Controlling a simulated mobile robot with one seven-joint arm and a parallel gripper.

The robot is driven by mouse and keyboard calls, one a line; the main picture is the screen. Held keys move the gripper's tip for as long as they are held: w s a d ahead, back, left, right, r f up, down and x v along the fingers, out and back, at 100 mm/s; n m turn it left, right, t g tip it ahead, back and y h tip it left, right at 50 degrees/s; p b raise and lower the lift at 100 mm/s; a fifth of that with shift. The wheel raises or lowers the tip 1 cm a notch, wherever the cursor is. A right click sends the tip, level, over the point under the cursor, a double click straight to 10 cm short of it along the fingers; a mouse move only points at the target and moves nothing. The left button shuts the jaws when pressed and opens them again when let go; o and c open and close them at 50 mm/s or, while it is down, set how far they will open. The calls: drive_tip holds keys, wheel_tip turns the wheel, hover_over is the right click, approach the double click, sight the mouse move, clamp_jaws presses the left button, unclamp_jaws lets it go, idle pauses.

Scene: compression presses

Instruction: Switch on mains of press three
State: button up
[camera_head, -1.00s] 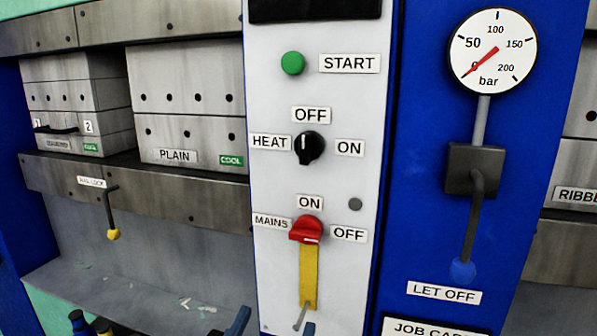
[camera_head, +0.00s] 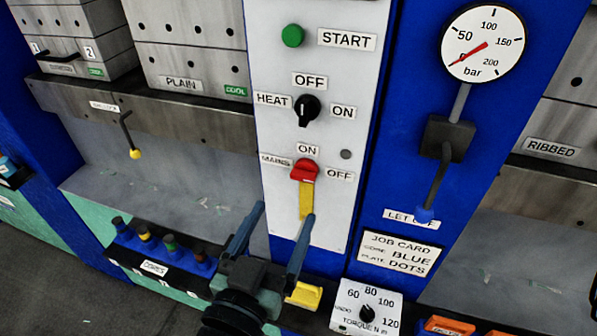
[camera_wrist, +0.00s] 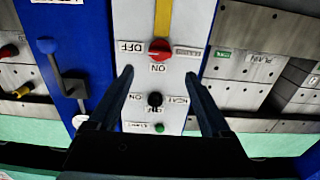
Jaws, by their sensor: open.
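The red mains switch (camera_head: 304,171) is on the white panel, with the ON label (camera_head: 308,149) above it and the OFF label (camera_head: 340,174) at its right. Its white mark seems to lie on the OFF side. A yellow strip (camera_head: 306,200) hangs straight below the knob; its lower end is behind my finger. My gripper (camera_head: 284,212) is open and empty, in front of and below the switch in the head view. In the wrist view, which is upside down, the red switch (camera_wrist: 160,50) lies between and just beyond my open fingertips (camera_wrist: 158,73), apart from them.
Above are the black heat knob (camera_head: 306,110) and green start button (camera_head: 293,36). A blue-tipped let-off lever (camera_head: 424,215) hangs at the right under the gauge (camera_head: 483,43). A yellow block (camera_head: 304,295), a torque dial (camera_head: 366,308) and a rack of cores (camera_head: 160,258) are low down.

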sight(301, 177)
drive_tip(key=p+x, duration=0.2)
drive_tip(key=x, duration=0.6)
drive_tip(key=shift+w+d, duration=0.1)
drive_tip(key=shift+w, duration=0.1)
clamp_jaws()
